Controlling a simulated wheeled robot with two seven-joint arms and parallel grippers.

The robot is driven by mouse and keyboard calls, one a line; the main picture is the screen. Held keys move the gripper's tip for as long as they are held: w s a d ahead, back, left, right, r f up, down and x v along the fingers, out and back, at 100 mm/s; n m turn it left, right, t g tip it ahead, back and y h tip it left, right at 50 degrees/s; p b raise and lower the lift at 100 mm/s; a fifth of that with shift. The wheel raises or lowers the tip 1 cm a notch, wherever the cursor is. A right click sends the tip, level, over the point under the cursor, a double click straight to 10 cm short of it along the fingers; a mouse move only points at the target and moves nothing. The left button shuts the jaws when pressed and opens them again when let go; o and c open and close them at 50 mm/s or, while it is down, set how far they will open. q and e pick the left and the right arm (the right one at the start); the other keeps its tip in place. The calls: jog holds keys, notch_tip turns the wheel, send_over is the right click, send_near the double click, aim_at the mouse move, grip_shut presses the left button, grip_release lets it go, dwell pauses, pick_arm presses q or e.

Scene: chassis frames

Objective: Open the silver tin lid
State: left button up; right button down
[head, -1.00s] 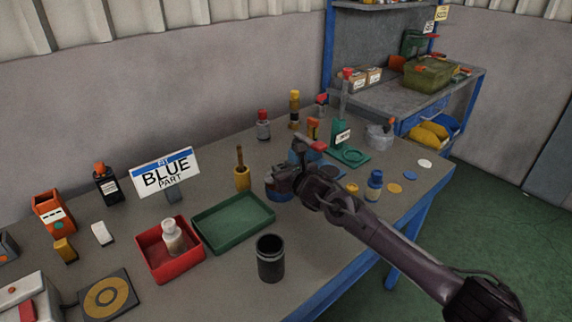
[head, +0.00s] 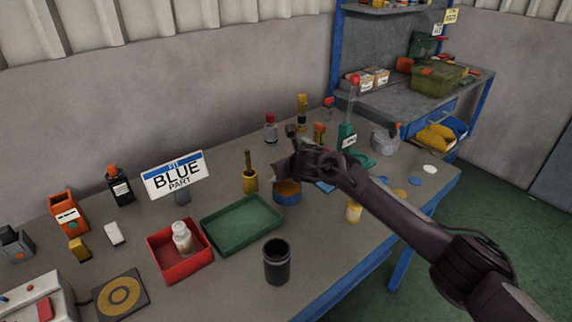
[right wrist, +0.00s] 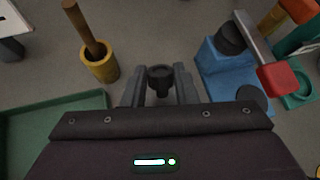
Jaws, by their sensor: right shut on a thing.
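My right gripper (head: 296,150) is above a round blue tin (head: 287,197) with an orange-brown top face, in the middle of the table in the head view. A grey piece (head: 280,169), perhaps a lid, shows just below the gripper, above the tin's rim. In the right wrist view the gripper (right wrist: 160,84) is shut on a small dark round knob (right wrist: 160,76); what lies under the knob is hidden. A silver-grey tin (head: 384,141) with an orange part stands apart at the right back. My left gripper is not in view.
A green tray (head: 240,224), a red tray (head: 180,265) with a white bottle, and a dark cup (head: 276,263) stand in front and to the left. A yellow pot (head: 250,181) with a stick is left of the tin. Several bottles stand behind.

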jog(key=c, duration=1.1)
grip_release()
jog(key=shift+c, duration=0.2)
jog(key=shift+s, duration=0.1)
jog(key=v, duration=0.7)
jog(key=shift+s+r+b, duration=0.2)
jog(key=shift+s+b, duration=0.05)
jog(key=shift+b, duration=0.2)
jog(key=shift+d, duration=0.1)
jog(key=shift+c, duration=0.2)
